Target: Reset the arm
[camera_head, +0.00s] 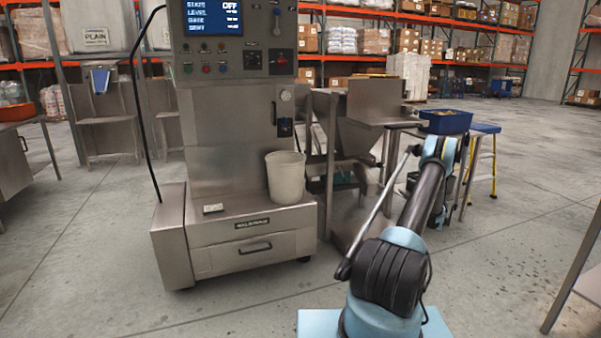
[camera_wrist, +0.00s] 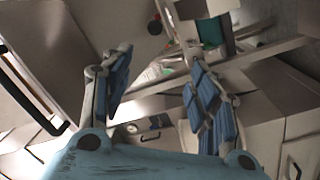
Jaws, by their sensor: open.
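My gripper (camera_wrist: 160,92) shows in the wrist view, its two blue-padded fingers spread apart with nothing held between them. In the head view my light-blue and black arm reaches up and away at the right of centre. It bends in front of the steel hopper frame, and my gripper cannot be made out there. The wrist view is strongly tilted, with steel panels and bars behind the fingers; whether any touch them cannot be told.
A steel control cabinet (camera_head: 230,135) stands left of my arm, with a pale bucket (camera_head: 286,177) on its ledge. Close to the arm are a steel hopper (camera_head: 352,135) and a blue bin (camera_head: 446,121). A table edge (camera_head: 577,270) is at right.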

